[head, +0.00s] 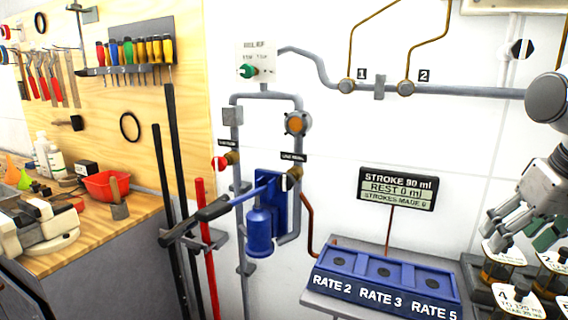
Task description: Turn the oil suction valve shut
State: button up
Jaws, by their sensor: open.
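I cannot tell from the labels which is the oil suction valve. A blue hand pump (260,230) with a long lever (205,212) stands between the pipes. My gripper (503,232) is open at the right edge, pointing down-left, well away from both valves and above some tagged jars.
A green-knobbed relief valve (247,71) is above the pump. A blue block (385,282) marked RATE 2, 3 and 5 stands under a display (397,188) reading rest 0 ml. Tagged jars (507,262) stand lower right. Black and red bars (205,240) stand left of the pump.

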aim_at(219, 163)
jog(key=j+u, duration=0.15)
jog(key=u, duration=0.25)
jog(key=i+j+u, duration=0.1)
jog(key=u, duration=0.3)
jog(key=i+j+u, duration=0.1)
jog(key=u, duration=0.3)
